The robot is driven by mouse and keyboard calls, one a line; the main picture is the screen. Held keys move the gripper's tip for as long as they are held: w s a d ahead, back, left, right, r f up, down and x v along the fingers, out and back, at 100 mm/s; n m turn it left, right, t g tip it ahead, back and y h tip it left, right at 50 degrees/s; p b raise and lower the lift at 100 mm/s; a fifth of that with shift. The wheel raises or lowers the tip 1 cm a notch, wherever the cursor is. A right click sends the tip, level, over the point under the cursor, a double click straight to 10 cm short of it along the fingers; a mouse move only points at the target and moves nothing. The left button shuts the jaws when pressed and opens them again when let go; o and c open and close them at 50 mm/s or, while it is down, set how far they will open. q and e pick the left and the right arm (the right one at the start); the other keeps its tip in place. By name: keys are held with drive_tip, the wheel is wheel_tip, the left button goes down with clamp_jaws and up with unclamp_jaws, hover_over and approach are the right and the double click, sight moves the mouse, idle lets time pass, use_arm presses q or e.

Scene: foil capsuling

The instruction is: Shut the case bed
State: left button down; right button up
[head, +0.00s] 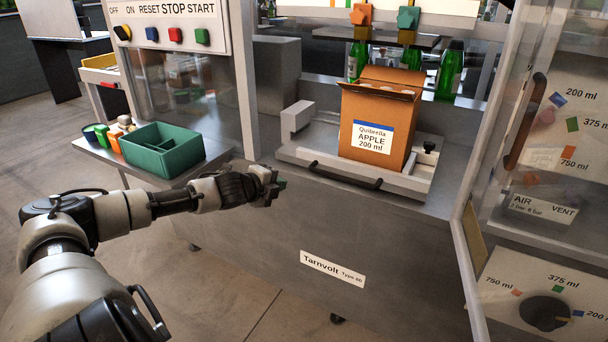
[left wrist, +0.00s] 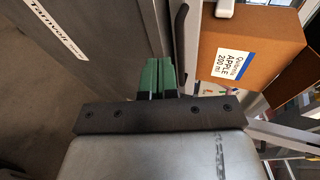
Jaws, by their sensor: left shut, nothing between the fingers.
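The case bed (head: 300,157) is a pale sliding tray in the machine's opening, with a dark bar handle (head: 345,177) along its front edge. My right gripper is out of view.
A green divided bin (head: 162,150) and small coloured items stand on a side shelf at left. A transparent door (head: 520,120) stands open at right. The front panel (head: 290,225) below the bed is clear.

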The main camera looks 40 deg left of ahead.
use_arm(q)
drive_tip(key=w+r+x, duration=0.1)
drive_tip(key=r+x, duration=0.1)
drive_tip(key=x, duration=0.8)
drive_tip(key=shift+d+r, duration=0.1)
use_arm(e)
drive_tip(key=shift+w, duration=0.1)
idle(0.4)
